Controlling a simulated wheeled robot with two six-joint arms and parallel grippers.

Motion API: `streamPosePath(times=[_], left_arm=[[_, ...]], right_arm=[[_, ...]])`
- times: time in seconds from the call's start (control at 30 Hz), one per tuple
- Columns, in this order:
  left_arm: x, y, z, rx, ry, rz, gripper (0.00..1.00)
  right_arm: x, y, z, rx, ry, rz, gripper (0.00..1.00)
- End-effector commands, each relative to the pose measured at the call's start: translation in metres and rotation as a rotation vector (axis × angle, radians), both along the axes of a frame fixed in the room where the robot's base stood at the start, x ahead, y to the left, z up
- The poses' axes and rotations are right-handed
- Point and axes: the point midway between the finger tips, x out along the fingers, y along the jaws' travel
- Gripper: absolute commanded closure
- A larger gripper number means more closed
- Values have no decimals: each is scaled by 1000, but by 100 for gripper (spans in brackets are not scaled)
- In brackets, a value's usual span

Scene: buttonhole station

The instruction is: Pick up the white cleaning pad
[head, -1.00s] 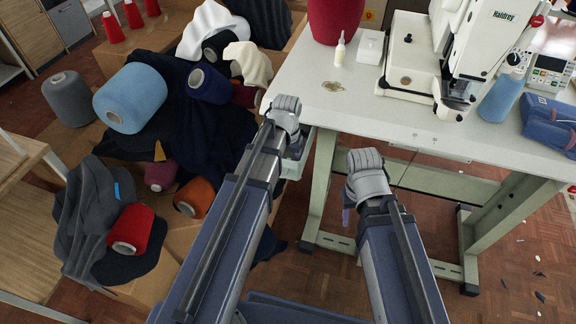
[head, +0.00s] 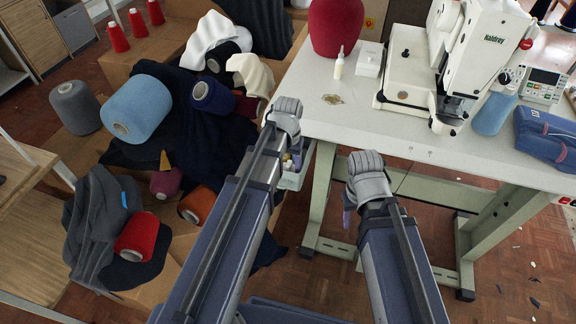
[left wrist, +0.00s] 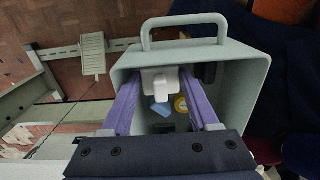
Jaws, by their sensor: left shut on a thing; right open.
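The white cleaning pad (left wrist: 160,80) is between the purple fingers of my left gripper in the left wrist view. It is a pale block with a raised grip. My left gripper (left wrist: 161,78) is shut on it, inside or just over the mouth of a grey-green bin (left wrist: 258,82) with a loop handle. In the head view my left gripper (head: 294,150) points down at this bin (head: 292,181) beside the table's left edge; the pad is hidden there. My right gripper (head: 347,213) is open and empty, low in front of the table.
A blue piece (left wrist: 161,108) and a yellow round item (left wrist: 181,104) lie in the bin. The table (head: 330,120) carries a sewing machine (head: 480,60), a white bottle (head: 339,65) and a red cone (head: 335,28). Yarn cones and dark cloth (head: 205,135) pile up at left.

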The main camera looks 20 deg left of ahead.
Motion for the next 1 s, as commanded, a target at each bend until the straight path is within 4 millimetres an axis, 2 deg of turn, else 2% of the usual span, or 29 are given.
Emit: streamPosePath(times=[0.03,0.37,0.7,0.83,1.0], left_arm=[[0,0,14,0,0,0,92],[0,0,59,0,0,0,92],[0,0,115,0,0,0,92],[0,0,128,0,0,0,92],[0,0,134,0,0,0,92]], right_arm=[[0,0,14,0,0,0,50],[0,0,59,0,0,0,50],[0,0,115,0,0,-1,50],[0,0,128,0,0,-1,50],[0,0,134,0,0,-1,50]])
